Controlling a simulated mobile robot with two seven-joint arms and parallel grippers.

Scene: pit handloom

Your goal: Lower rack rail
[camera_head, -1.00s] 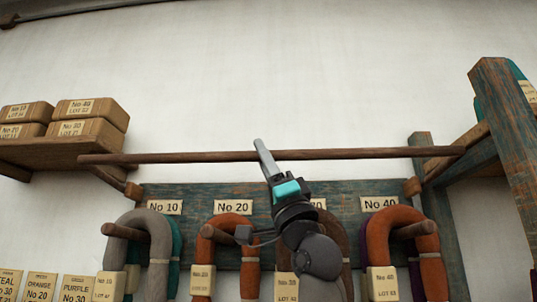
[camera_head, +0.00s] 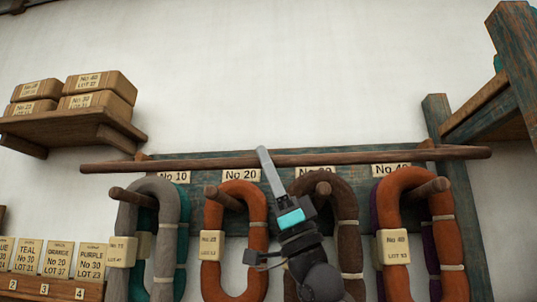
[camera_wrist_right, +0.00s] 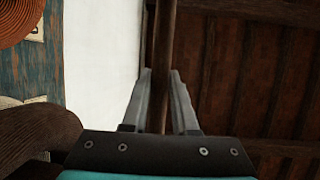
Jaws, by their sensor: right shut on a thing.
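The rack rail (camera_head: 370,158) is a long, thin brown wooden rod. It lies nearly level across the head view, in front of the top edge of the blue-green peg board (camera_head: 210,192). My right gripper (camera_head: 264,158) is shut on the rail left of its middle, its fingers pointing up. In the right wrist view the rail (camera_wrist_right: 164,50) runs between the two fingers (camera_wrist_right: 160,105). Small wooden brackets show near the board's ends, at the left (camera_head: 141,157) and right (camera_head: 427,144); whether the rail touches them I cannot tell. My left gripper is not in view.
Grey, orange and brown yarn hanks (camera_head: 240,284) hang on pegs below the rail, close to my right arm. A shelf with wrapped packages (camera_head: 70,130) is at upper left. A wooden post (camera_head: 455,190) and frame stand at right. The wall above is clear.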

